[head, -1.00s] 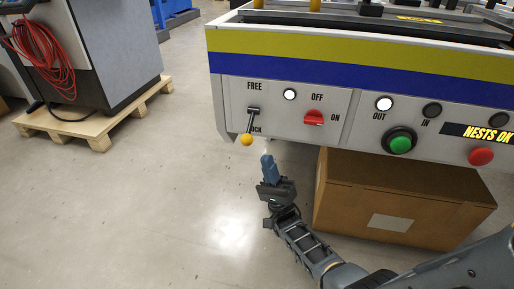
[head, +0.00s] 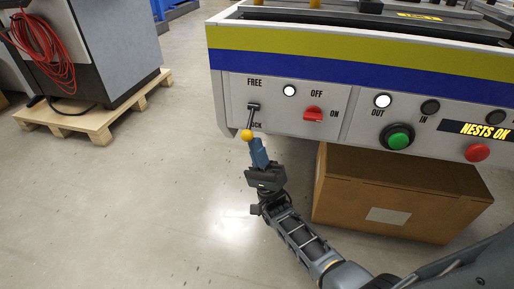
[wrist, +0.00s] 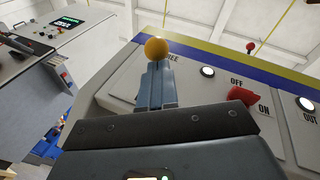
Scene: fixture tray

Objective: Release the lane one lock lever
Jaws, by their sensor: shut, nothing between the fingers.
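The lock lever (head: 252,118) on the panel's left end points down toward the LOCK label, below the FREE label. Its yellow ball (head: 247,134) is at its lower tip. My gripper (head: 258,146) is shut and empty, its blue fingertips just below the ball. In the wrist view the ball (wrist: 156,49) shows right above the closed fingertips (wrist: 157,66). I cannot tell whether they touch. The lever's shaft is hidden in the wrist view.
To the lever's right are a red OFF/ON switch (head: 313,114), a green button (head: 398,138) and a red button (head: 477,153). A cardboard box (head: 400,195) stands under the panel at right. The floor at left is clear up to a wooden pallet (head: 95,127).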

